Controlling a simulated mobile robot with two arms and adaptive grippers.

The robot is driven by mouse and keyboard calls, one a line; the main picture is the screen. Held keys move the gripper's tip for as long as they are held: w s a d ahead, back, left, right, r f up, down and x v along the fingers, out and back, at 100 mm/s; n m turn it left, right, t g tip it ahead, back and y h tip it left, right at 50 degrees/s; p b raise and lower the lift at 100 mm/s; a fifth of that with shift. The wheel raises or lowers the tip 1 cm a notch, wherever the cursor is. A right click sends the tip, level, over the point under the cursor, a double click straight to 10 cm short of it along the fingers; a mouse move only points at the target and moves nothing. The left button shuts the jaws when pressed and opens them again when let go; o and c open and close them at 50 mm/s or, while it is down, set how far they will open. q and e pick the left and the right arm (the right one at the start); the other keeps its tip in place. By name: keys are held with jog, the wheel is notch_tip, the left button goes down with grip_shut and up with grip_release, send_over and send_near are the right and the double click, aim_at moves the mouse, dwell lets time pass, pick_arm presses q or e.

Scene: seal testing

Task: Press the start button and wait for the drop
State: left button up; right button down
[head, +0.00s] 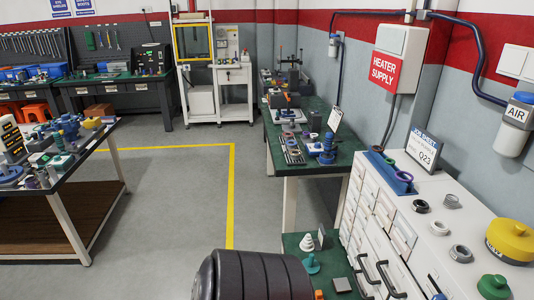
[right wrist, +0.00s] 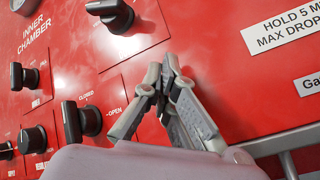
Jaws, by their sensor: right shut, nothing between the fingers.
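In the right wrist view my right gripper (right wrist: 162,75) is shut and empty. Its fingertips point at a red control panel (right wrist: 220,60), to the right of the black knobs. I cannot tell whether the fingertips touch the panel. No start button can be made out; the gripper hides part of the panel. A black knob (right wrist: 80,122) marked "CLOSED" and "OPEN" is left of the fingers. Another black knob (right wrist: 112,14) is above them. My left gripper is in neither view.
A white label (right wrist: 285,30) reading "HOLD 5 M" and "MAX DROP" is on the panel at upper right. A pale rail (right wrist: 290,138) runs along its lower edge. In the head view a white drawer cabinet (head: 440,195) stands at right, and grey floor (head: 185,185) is clear in the middle.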

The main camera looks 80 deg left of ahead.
jog(key=shift+s, duration=0.1)
dwell(0.3)
jog(key=shift+s, duration=0.3)
jog(key=s, duration=0.6)
jog(key=shift+a, duration=0.2)
dwell(0.8)
